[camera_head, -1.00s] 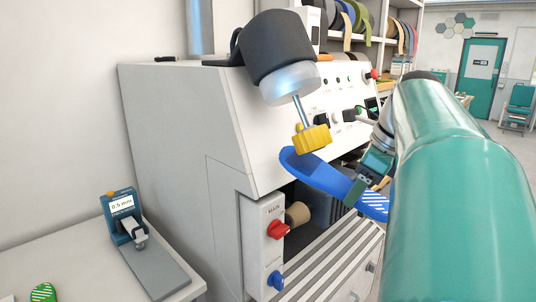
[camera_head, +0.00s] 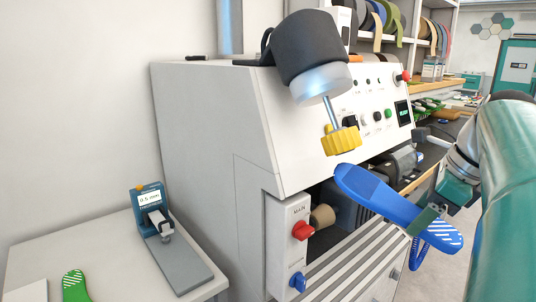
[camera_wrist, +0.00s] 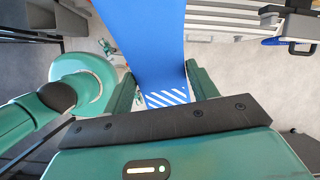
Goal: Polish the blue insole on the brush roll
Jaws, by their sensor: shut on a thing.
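The blue insole (camera_head: 385,199) is held in my gripper (camera_head: 430,217), out in front of the grinding machine (camera_head: 225,140). Its plain blue end points left toward the machine's opening, and its white-striped end lies at the right by the jaws. In the wrist view the insole (camera_wrist: 155,45) runs between the two green fingers (camera_wrist: 155,88), stripes nearest the palm. The brush roll cannot be told for certain; a tan roll end (camera_head: 322,215) and dark rolls (camera_head: 397,162) show in the machine's opening, apart from the insole.
The MAIN switch box (camera_head: 290,235) with red and blue knobs stands at the opening's left. A thickness gauge (camera_head: 165,225) and green insole (camera_head: 75,286) rest on the left table (camera_head: 110,250).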

